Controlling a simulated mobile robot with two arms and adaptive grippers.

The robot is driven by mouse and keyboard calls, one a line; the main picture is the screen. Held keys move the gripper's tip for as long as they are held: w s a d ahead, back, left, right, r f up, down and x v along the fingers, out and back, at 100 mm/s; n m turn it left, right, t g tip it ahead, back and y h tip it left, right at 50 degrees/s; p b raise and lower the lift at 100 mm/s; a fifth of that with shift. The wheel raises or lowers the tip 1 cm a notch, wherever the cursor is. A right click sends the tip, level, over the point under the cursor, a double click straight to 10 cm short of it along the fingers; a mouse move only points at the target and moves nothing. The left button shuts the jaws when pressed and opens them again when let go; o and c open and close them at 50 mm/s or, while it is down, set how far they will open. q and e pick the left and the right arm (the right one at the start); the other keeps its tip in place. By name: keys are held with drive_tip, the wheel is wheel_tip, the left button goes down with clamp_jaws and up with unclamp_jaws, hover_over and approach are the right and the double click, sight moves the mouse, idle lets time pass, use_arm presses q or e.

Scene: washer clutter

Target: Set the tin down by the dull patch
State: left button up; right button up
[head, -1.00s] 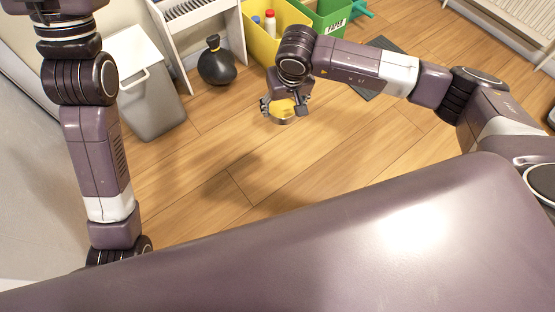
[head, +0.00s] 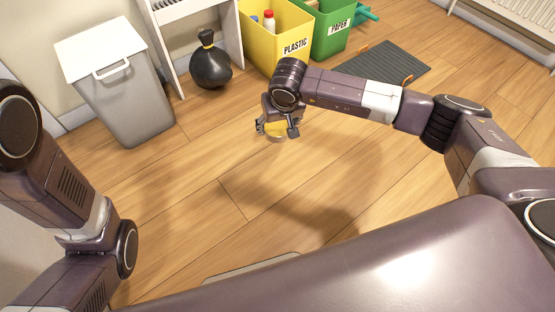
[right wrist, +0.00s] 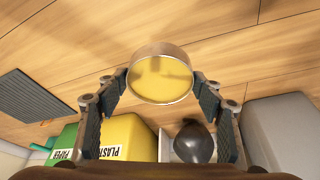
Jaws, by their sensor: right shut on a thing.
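A short round yellow tin (head: 276,134) with a metal rim is held in my right gripper (head: 277,128), above the wood floor. In the right wrist view the tin (right wrist: 161,80) sits between the two fingers, its round yellow face towards the camera. A flat, pale grey patch with a rounded outline (head: 248,268) lies on the floor at the bottom of the head view, partly hidden by my body. The tin is well apart from it, farther up the picture. My left arm shows at the left, but its gripper is out of view.
A grey bin with a white lid (head: 132,100), a black bag (head: 210,66), a yellow plastic bin (head: 262,40) and a green paper bin (head: 333,32) stand along the back. A dark ribbed mat (head: 380,64) lies at right. The middle floor is clear.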

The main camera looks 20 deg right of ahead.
wheel_tip(320, 180, down, 11)
drive_tip(key=b, duration=0.5)
drive_tip(key=shift+a+r+b, duration=0.1)
drive_tip(key=shift+r+b, duration=0.05)
drive_tip(key=shift+b, duration=0.2)
wheel_tip(320, 180, down, 4)
drive_tip(key=b, duration=0.3)
drive_tip(key=shift+f, duration=0.2)
drive_tip(key=shift+r, duration=0.1)
drive_tip(key=o, duration=1.6)
